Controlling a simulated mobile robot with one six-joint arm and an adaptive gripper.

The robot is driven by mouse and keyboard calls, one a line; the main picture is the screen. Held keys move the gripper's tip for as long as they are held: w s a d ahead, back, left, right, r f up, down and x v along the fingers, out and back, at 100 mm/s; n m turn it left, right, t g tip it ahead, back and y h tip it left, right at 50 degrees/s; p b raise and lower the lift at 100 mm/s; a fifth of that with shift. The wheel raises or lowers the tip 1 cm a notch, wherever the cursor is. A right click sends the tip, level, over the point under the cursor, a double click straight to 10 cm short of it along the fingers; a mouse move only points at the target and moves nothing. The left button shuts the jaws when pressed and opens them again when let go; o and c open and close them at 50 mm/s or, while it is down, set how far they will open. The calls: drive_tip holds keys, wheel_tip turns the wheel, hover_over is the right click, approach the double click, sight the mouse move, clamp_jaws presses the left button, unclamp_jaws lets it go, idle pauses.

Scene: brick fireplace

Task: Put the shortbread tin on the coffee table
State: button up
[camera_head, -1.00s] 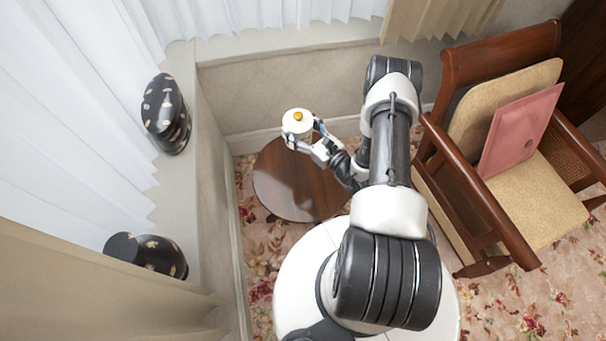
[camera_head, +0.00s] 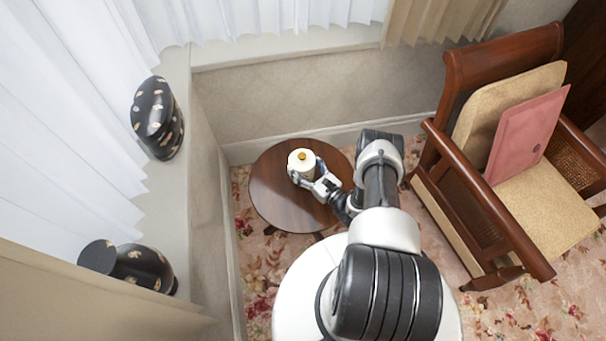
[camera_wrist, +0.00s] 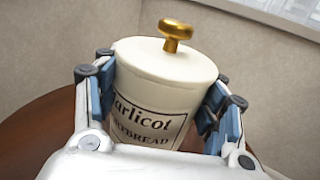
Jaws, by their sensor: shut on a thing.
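The shortbread tin (camera_head: 301,161) is a cream cylinder with a gold knob on its lid. In the wrist view the tin (camera_wrist: 160,75) stands upright, with part of a dark label reading "arlicot" and "BREAD". My gripper (camera_head: 303,175) is shut on it, and in the wrist view the blue finger pads of my gripper (camera_wrist: 155,108) press on both sides. The tin is over the round dark wood table (camera_head: 268,195) in the corner. The tin's base is hidden, so I cannot tell whether it touches the tabletop.
A wooden armchair (camera_head: 535,200) with a pink cushion (camera_head: 525,135) stands close on the right. Low walls run behind and left of the table. Two dark patterned jars (camera_head: 157,118) (camera_head: 140,268) are on the left ledge. The tabletop left of the tin is clear.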

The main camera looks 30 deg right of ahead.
drive_tip(key=shift+f+b, duration=0.9)
drive_tip(key=shift+f, duration=1.25)
drive_tip(key=shift+f, duration=0.25)
drive_tip(key=o, duration=1.1)
drive_tip(key=shift+r, duration=0.1)
